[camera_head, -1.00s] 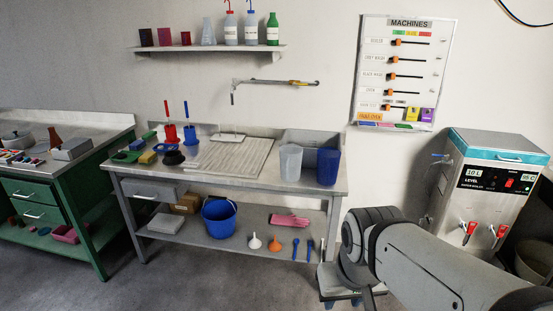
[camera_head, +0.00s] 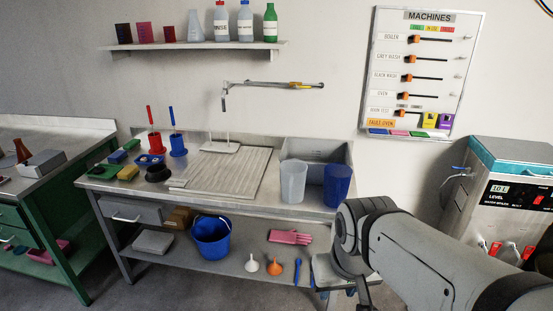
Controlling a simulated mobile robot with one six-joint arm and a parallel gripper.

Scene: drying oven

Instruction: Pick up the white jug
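The white jug (camera_head: 293,181) stands upright near the front right of the grey sink table, in front of the sink basin. It looks pale grey-white and tapers a little towards its base. A blue jug (camera_head: 337,186) stands close to its right. My arm reaches in from the lower right, below and to the right of the jugs. The fingers of my gripper cannot be made out, so its opening is hidden. The arm's visible end is apart from the jugs.
The ribbed draining board (camera_head: 225,172) is clear left of the white jug. Red and blue brush holders (camera_head: 178,146) stand further left. A faucet (camera_head: 270,85) sticks out from the wall above. The lower shelf (camera_head: 228,265) holds a blue bucket (camera_head: 211,237). A water boiler (camera_head: 515,200) stands at right.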

